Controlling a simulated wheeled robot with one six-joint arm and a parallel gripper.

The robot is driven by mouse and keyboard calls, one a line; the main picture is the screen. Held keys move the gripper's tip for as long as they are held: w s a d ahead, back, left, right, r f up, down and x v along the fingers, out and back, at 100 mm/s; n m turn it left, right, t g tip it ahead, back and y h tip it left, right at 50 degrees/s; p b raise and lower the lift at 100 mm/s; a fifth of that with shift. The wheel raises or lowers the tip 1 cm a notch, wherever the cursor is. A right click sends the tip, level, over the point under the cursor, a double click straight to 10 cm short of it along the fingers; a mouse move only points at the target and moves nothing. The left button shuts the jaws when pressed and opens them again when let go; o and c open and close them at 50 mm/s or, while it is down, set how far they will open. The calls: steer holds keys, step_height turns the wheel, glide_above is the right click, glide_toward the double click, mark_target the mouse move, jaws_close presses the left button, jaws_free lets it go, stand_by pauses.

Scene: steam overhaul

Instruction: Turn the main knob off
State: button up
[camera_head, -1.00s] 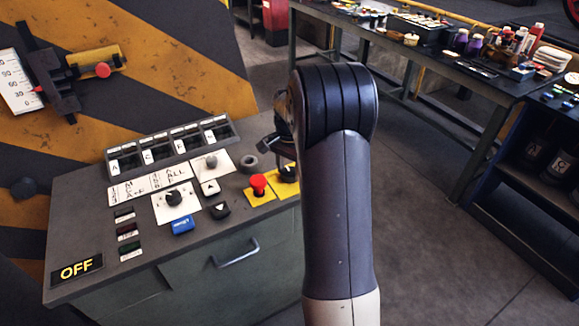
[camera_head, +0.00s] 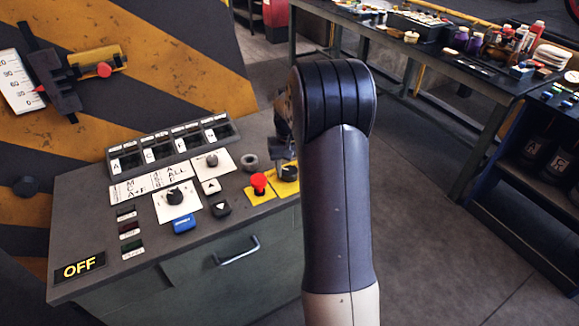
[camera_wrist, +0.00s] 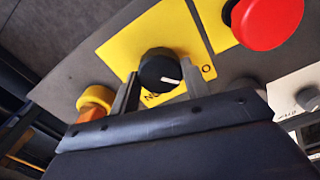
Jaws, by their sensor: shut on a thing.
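The main knob is a round black knob (camera_wrist: 156,66) with a white pointer line, on a yellow plate (camera_wrist: 140,35) in the wrist view. My gripper (camera_wrist: 161,78) has one finger on each side of the knob and is shut on it. The pointer aims right, towards a partly hidden label starting with "O". An "ON" label lies below the knob, partly covered. In the head view the knob (camera_head: 289,173) sits on its yellow plate at the console's right edge, partly behind my arm.
A red mushroom button (camera_wrist: 268,20) stands close beside the knob; it also shows in the head view (camera_head: 259,182). A yellow-orange part (camera_wrist: 95,100) lies left of my gripper. The console top (camera_head: 110,225) holds several other switches. A cluttered workbench (camera_head: 400,50) stands behind.

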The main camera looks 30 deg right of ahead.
mark_target(289, 170)
steer(key=shift+n, duration=0.5)
steer(key=o, duration=1)
step_height(289, 170, up, 11)
steer(key=shift+f, duration=0.1)
stand_by(0.3)
step_height(289, 170, down, 11)
steer(key=shift+r, duration=0.1)
stand_by(0.4)
steer(key=shift+r, duration=0.1)
